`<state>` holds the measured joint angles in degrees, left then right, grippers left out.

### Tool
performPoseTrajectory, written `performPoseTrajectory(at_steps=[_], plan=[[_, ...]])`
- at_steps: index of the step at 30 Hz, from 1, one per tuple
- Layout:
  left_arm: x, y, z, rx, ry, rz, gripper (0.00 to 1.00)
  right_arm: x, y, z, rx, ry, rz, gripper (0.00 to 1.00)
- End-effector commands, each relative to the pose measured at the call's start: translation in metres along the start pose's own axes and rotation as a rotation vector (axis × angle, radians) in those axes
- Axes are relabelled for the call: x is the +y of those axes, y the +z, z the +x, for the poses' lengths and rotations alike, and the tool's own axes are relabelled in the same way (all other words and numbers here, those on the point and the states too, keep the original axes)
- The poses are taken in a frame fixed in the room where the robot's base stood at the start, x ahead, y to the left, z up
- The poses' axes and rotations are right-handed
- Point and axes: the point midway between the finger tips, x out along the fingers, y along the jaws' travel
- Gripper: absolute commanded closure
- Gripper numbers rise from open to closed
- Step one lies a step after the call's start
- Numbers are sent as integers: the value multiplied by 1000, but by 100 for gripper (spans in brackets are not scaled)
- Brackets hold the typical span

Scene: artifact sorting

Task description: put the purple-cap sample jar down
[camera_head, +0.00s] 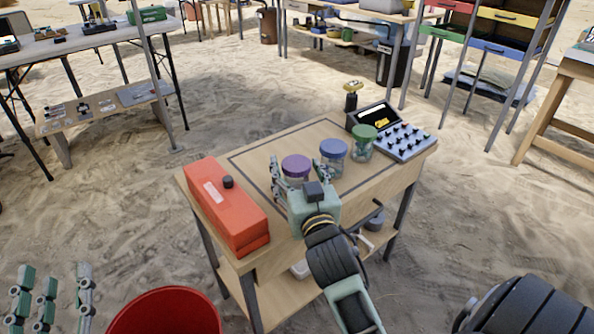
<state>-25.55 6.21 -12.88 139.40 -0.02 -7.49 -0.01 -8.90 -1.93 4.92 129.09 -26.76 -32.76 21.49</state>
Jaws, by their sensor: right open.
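The purple-cap sample jar (296,167) stands upright on the small wooden table, near its middle. My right gripper (301,176) is over the table with its fingers spread on either side of this jar. It is open, and the gripper body hides the jar's lower part. I cannot tell whether a finger touches the jar. My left gripper (52,296) is at the lower left, away from the table, with its fingers apart and nothing between them.
A blue-cap jar (333,156) and a green-cap jar (363,143) stand right of the purple-cap jar. A grey device with knobs (404,142) is at the table's right end, an orange case (226,206) at its left. A red bin (165,312) stands at the front.

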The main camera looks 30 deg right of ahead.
Motion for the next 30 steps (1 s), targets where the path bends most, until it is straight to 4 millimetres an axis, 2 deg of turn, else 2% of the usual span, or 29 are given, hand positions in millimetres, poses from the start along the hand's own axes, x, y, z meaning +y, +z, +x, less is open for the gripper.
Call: performPoseTrajectory(at_steps=[8, 21, 30], plan=[[0, 0, 0, -6, 0, 0, 60, 0, -3, 0, 1, 0, 0, 35], [-6, 43, -8, -224, -11, 5, 60, 0, -1, -62, -4, 0, 2, 35], [-6, 50, -11, -261, -14, 6, 60, 0, -2, -75, 0, 0, 0, 35]])
